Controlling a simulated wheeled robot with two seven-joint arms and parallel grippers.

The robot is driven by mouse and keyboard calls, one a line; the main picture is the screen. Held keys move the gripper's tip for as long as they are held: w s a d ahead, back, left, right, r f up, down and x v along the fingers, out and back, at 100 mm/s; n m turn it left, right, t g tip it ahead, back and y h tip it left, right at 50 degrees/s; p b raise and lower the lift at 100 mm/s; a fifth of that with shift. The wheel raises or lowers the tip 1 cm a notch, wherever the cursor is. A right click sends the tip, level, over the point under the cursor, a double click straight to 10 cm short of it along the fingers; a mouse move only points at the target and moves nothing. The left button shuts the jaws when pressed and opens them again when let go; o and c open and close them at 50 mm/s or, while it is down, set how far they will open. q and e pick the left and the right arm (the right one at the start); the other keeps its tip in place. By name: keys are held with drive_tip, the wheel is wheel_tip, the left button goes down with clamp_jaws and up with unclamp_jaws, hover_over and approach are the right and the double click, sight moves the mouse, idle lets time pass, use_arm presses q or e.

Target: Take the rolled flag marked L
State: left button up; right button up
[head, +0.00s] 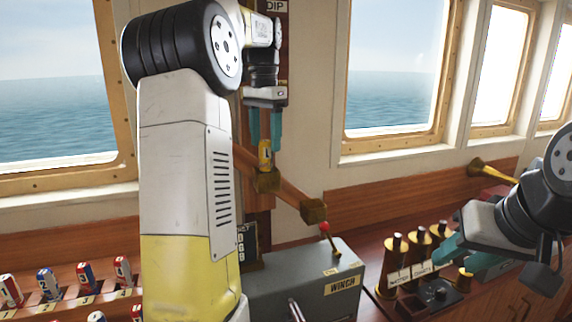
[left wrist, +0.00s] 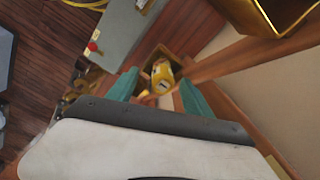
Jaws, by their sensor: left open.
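The rolled flag marked L (head: 265,153) is a short yellow roll with a dark-marked label. It stands upright in a square brass socket (head: 267,183) on a wooden rail, below my left gripper. My left gripper (head: 265,143) points down, open, with its teal fingers on either side of the flag's upper part. In the left wrist view the flag (left wrist: 162,73) shows between the two spread fingers (left wrist: 160,88); I cannot tell whether they touch it. My right gripper (head: 464,258) is at the right, its teal fingers apart, near the brass cylinders.
A second brass socket (head: 313,210) sits lower on the rail. Below it is a grey winch box (head: 305,283) with a red-knobbed lever (head: 328,233). Several numbered rolls stand in a rack (head: 70,302) at the lower left. Labelled brass cylinders (head: 418,249) stand at the right.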

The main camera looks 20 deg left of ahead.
sight(266, 157)
use_arm(q)
drive_tip(key=f, duration=0.5)
drive_tip(key=shift+w+a+f, duration=0.15)
drive_tip(key=shift+w+f, duration=0.15)
clamp_jaws()
